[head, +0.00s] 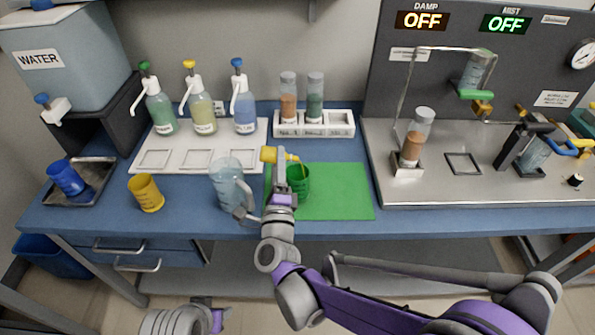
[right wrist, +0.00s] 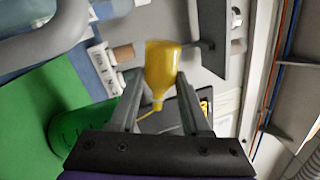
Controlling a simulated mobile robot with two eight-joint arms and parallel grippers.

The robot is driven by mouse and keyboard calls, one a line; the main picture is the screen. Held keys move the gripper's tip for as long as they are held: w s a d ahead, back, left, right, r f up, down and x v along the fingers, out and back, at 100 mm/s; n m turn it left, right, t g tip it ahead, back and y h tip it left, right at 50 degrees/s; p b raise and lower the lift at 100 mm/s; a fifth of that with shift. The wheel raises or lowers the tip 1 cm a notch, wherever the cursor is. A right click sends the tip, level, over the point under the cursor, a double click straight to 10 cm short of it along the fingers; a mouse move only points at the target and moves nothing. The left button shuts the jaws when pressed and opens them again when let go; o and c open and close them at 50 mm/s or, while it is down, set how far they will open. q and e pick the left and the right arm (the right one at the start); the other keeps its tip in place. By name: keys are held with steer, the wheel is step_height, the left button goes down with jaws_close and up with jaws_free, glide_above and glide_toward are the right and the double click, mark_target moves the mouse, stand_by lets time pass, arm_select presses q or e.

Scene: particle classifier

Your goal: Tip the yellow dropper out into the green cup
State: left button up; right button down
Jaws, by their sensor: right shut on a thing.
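My right gripper (head: 281,172) is shut on the yellow dropper (head: 268,154); the dropper also shows between the fingers in the right wrist view (right wrist: 161,62). The dropper lies over on its side in the head view, its bulb to the left and its thin spout pointing right. It is just above and behind the green cup (head: 302,183), near the rim. The cup stands upright on the green mat (head: 345,192); my gripper hides its left side. It shows at lower left in the right wrist view (right wrist: 75,128). My left gripper (head: 217,317) hangs low at the bottom edge, away from the table.
A clear jug (head: 227,180) stands close left of my right gripper. A yellow cup (head: 146,194) and a blue cup (head: 66,178) are farther left. Pump bottles and a white rack (head: 340,124) with two vials stand behind. The mat's right part is clear.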

steer(key=shift+d+r+m+h+p, duration=0.15)
steer(key=shift+r+m+h+p, duration=0.15)
steer(key=shift+m, duration=0.55)
steer(key=shift+d+r+m+h+p, duration=0.15)
steer(key=shift+r+m+p, duration=0.1)
steer(key=shift+m, duration=0.65)
steer(key=shift+d+r+m+h+p, duration=0.15)
steer(key=shift+r+m+h+p, duration=0.15)
steer(key=shift+m, duration=0.55)
stand_by(5.4)
